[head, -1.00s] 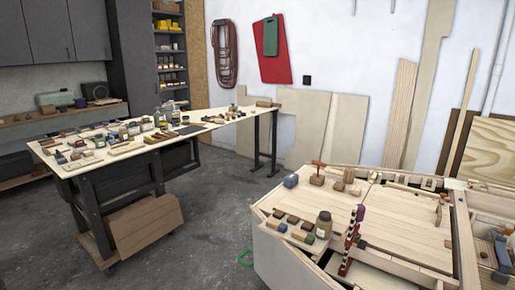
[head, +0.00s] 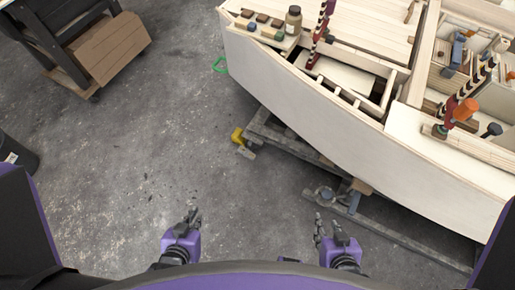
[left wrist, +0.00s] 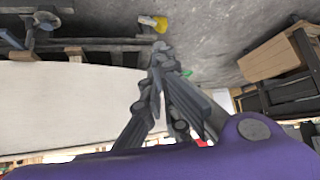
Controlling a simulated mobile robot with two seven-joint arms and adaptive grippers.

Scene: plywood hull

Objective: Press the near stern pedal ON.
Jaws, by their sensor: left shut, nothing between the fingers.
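The pale plywood hull (head: 330,120) stands on a dark grey cradle (head: 390,222) at the right of the head view. A yellow piece with a grey part (head: 241,138) sits low by the cradle's end; it also shows in the left wrist view (left wrist: 158,22). A round grey-blue fitting (head: 325,194) lies farther along the cradle. I cannot tell which of these is the near stern pedal, nor its state. My left gripper (head: 194,216) is shut and empty, over bare floor and apart from both. My right gripper (head: 325,230) is below the cradle in the picture; its fingers look spread.
A dark-legged bench with a brown board (head: 108,47) stands at the upper left. A green loop (head: 219,66) lies beside the hull. A dark bin (head: 15,155) is at the left edge. The floor between bench and hull is clear.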

